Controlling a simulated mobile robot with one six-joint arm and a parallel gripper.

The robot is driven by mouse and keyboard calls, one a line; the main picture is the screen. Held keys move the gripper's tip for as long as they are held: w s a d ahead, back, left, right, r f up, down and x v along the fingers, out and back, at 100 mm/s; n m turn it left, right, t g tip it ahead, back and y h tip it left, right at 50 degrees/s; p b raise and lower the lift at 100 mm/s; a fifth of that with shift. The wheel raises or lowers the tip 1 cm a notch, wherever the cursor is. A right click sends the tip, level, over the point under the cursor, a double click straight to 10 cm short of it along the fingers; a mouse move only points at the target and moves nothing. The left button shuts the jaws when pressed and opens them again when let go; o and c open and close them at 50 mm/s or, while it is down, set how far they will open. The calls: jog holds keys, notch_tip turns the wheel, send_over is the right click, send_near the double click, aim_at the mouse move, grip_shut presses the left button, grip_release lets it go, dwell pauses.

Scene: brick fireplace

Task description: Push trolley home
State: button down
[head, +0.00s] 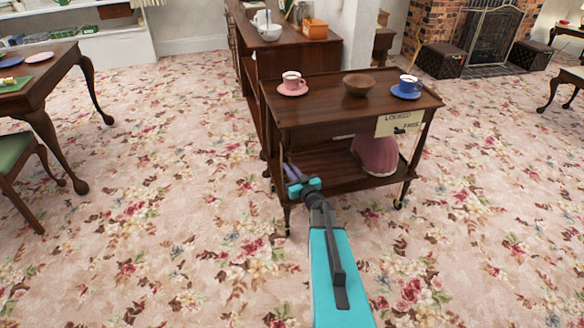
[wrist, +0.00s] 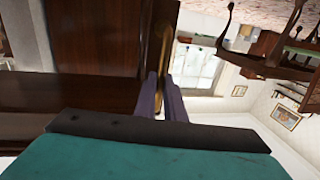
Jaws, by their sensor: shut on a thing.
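The dark wooden two-tier trolley (head: 330,112) stands on castors in the middle of the head view. Its top holds a pink cup and saucer (head: 292,84), a brown bowl (head: 358,85) and a blue cup and saucer (head: 407,88). A pink domed thing (head: 376,155) sits on its lower shelf. A paper sign (head: 399,123) hangs at its front right corner. My gripper (head: 291,174) is at the trolley's front left, near lower-shelf height. In the wrist view my gripper (wrist: 161,88) is shut on a thin brass-coloured bar (wrist: 167,45) beside dark wood.
A long wooden sideboard (head: 285,50) stands close behind the trolley. A table (head: 60,62) and green-seated chair (head: 15,165) are at left. A brick fireplace (head: 440,25) with hampers is at back right. Flowered carpet is clear at front and right.

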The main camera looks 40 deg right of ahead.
jog(key=shift+s+a+f, duration=0.1)
jog(key=shift+a+f, duration=0.05)
jog(key=c, duration=1.8)
grip_release()
jog(key=shift+a, duration=0.15)
jog(key=shift+c, duration=0.2)
jog(key=s+a, duration=0.2)
jog(key=s, duration=1.1)
jog(key=shift+s+a, duration=0.2)
jog(key=shift+a, duration=0.05)
